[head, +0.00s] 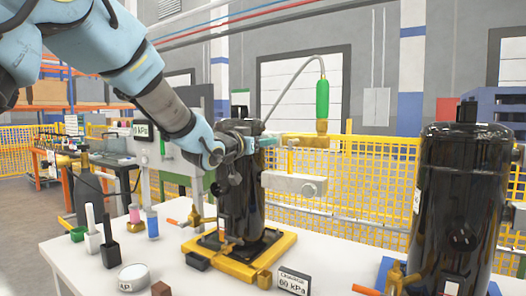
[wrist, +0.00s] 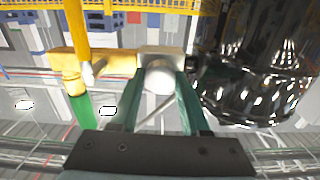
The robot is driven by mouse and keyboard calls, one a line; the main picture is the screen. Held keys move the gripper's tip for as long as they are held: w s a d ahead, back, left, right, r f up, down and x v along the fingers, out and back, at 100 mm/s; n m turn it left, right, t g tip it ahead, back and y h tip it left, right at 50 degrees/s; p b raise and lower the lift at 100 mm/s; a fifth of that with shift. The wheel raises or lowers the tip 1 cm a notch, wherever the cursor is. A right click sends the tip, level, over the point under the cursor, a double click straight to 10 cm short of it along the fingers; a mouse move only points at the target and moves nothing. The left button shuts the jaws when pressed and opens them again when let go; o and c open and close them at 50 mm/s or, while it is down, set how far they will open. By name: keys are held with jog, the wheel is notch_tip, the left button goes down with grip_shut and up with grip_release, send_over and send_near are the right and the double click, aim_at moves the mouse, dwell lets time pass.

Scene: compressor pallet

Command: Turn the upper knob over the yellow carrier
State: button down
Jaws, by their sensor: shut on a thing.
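The yellow carrier (head: 276,243) lies on the white table and bears a tall black compressor (head: 240,200). My gripper (head: 250,146) is beside the compressor's top, at the left end of a brass fitting (head: 300,141). In the wrist view my green-fingered gripper (wrist: 161,90) is shut on a pale round knob (wrist: 159,78), one finger on each side of it. The knob sits on a pale block joined to the brass fitting (wrist: 68,67). In the head view my gripper hides this knob. A lower pale block with a round knob (head: 308,190) shows below the fitting.
A green cylinder (head: 322,98) with a grey hose stands on the brass fitting. A second black compressor (head: 462,200) stands at right. Bottles, a gauge (head: 134,277) and a pressure sign (head: 294,282) are on the table (head: 75,255). A yellow fence (head: 375,170) runs behind.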

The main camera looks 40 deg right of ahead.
jog(key=shift+f+n+b, duration=0.15)
jog(key=shift+n+b, duration=6.2)
jog(key=shift+n, duration=2.4)
jog(key=shift+f+n+b, duration=0.15)
jog(key=shift+n+b, duration=6.15)
jog(key=shift+n, duration=2.45)
jog(key=shift+c, duration=1.9)
grip_release()
jog(key=shift+r, duration=0.1)
